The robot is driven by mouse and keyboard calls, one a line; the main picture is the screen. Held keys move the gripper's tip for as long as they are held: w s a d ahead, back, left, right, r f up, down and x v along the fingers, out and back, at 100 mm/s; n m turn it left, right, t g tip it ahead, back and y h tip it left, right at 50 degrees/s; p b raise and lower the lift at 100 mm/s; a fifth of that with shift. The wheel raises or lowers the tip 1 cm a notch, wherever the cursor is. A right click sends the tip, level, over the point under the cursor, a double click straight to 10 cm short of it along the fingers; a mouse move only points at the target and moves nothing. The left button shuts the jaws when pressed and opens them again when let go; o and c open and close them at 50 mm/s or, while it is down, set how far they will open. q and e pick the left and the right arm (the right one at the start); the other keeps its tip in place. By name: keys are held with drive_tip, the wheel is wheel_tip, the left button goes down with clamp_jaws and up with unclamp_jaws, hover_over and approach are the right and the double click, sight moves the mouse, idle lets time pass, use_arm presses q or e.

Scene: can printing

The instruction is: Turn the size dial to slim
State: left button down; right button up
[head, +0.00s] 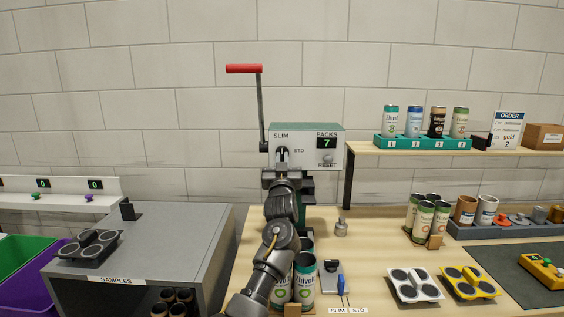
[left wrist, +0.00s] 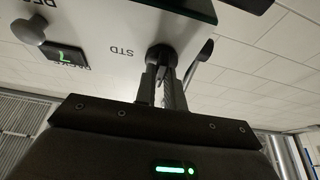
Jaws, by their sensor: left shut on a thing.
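The size dial (head: 283,151) is a small dark knob on the pale front of the green-topped machine (head: 305,152), with SLIM printed to its upper left and STD to its right. My left gripper (head: 282,164) comes up from below and is at the dial. In the left wrist view, the two dark fingers (left wrist: 163,82) are shut on the dial (left wrist: 161,57). The fingers partly cover the dial, and I cannot tell which way it points. My right gripper is not in view.
A crank with a red handle (head: 244,69) rises at the machine's left side. A RESET knob (head: 327,158) sits below a display showing 7. Several cans (head: 304,281) stand behind my left arm on the wooden table (head: 365,255). A grey samples bench (head: 165,235) stands left.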

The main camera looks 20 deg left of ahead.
use_arm(q)
drive_tip(key=c, duration=1.5)
unclamp_jaws()
drive_tip(key=shift+b+v, duration=1.35)
drive_tip(key=shift+v, duration=4.05)
drive_tip(key=shift+f, duration=0.1)
